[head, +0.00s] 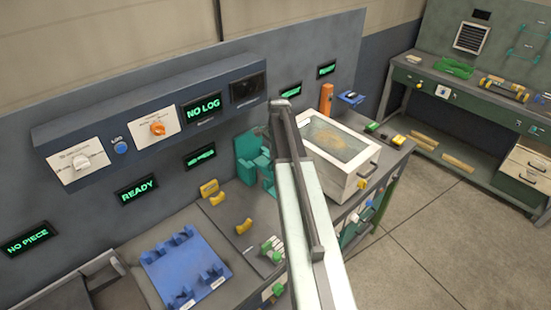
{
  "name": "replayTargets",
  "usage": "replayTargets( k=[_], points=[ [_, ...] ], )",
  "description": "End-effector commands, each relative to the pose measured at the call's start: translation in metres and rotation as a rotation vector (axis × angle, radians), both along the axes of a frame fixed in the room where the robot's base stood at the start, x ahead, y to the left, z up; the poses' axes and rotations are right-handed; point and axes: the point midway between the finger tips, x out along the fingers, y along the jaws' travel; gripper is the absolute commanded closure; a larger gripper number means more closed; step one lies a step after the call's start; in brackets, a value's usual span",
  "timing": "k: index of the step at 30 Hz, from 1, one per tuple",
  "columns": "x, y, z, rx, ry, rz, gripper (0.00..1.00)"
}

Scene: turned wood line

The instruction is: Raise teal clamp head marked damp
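A teal clamp device (247,148) stands on the bench against the back panel, left of my arm. It has an upper block and lower parts, and my arm hides some of its right side. I cannot read any marking on it, and I cannot tell whether its head is up or down. My arm reaches up from the bottom of the head view and passes in front of the bench. I cannot make out gripper fingers.
A white box with a glass lid (349,177) stands right of my arm. A blue rack (180,265) and yellow blocks lie left on the bench. A control panel (100,132) with knobs overhangs them. A green workbench (450,90) stands far right; open floor lies before it.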

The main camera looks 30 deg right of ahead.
Motion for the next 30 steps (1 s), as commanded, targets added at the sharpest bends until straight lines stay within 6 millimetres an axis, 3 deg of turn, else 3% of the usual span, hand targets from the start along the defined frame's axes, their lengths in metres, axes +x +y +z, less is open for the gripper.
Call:
replayTargets(
  k=[1, 3, 7, 16, 17, 18, 30],
  points=[
    [0.013, -0.001, 0.017, -0.004, 0.017, 0.002, 1.0],
    [0.021, 0.001, 0.024, -0.005, 0.013, 0.001, 1.0],
    [0.031, 0.003, 0.027, -0.004, 0.01, 0.001, 1.0],
    [0.032, 0.005, 0.025, -0.003, 0.008, 0.002, 1.0],
    [0.032, 0.005, 0.025, -0.003, 0.008, 0.002, 0.79],
    [0.032, 0.005, 0.025, -0.002, 0.008, 0.002, 0.68],
    [0.031, 0.004, 0.025, -0.004, 0.011, 0.001, 0.66]
  ],
)
